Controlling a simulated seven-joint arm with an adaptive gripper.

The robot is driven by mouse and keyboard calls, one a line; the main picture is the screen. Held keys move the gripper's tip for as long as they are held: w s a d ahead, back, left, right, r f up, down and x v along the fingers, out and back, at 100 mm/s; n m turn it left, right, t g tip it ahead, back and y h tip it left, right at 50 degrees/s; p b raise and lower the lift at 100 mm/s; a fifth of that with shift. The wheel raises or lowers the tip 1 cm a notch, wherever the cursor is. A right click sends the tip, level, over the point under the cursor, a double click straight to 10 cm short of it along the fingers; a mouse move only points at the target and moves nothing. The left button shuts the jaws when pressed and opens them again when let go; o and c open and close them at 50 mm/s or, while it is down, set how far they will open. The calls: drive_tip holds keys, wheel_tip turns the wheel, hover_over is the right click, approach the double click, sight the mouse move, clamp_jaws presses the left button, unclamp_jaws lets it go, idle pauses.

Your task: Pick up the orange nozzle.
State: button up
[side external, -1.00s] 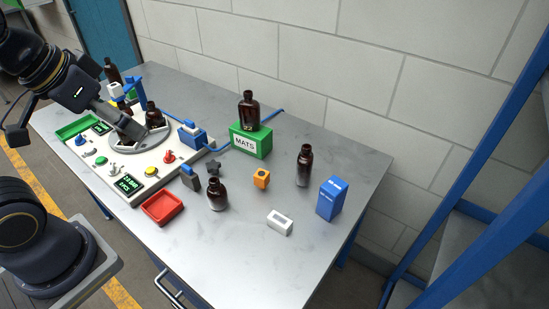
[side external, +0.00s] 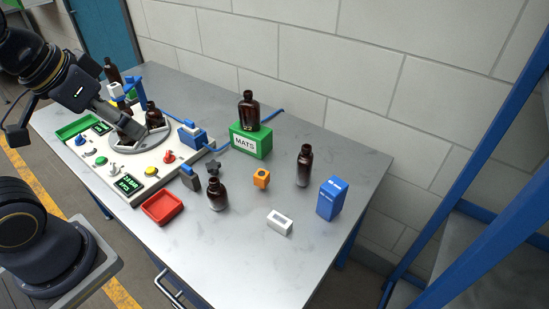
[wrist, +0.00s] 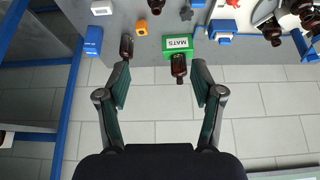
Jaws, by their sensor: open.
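The orange nozzle (side external: 261,179), a small orange block with a dark spot on its face, sits on the grey table between two amber bottles, in front of the green MATS box. It also shows near the top of the wrist view (wrist: 142,28), left of the box. My gripper (wrist: 160,75) is open, with nothing between its fingers. In the side view my gripper (side external: 119,116) is over the white panel at the far left, well away from the nozzle. Its fingertips are hard to make out there.
A bottle (side external: 248,111) stands on the MATS box (side external: 251,143). Other bottles (side external: 304,166) (side external: 217,194) flank the nozzle. A white block (side external: 279,222), a blue carton (side external: 332,198) and a red tray (side external: 162,208) are nearby. The table front is clear.

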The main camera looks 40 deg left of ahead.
drive_tip(key=w+r+n, duration=0.2)
drive_tip(key=w+r, duration=0.3)
drive_tip(key=g, duration=0.5)
hover_over(262, 173)
wheel_tip(262, 173, down, 18)
drive_tip(key=shift+g, duration=0.3)
drive_tip(key=f, duration=1)
drive_tip(key=s+f, duration=0.1)
drive_tip(key=f, duration=0.4)
drive_tip(key=shift+d, duration=0.15)
drive_tip(key=f, duration=0.4)
drive_tip(key=w+f, duration=0.1)
drive_tip(key=shift+f, duration=0.4)
drive_tip(key=c, duration=1.2)
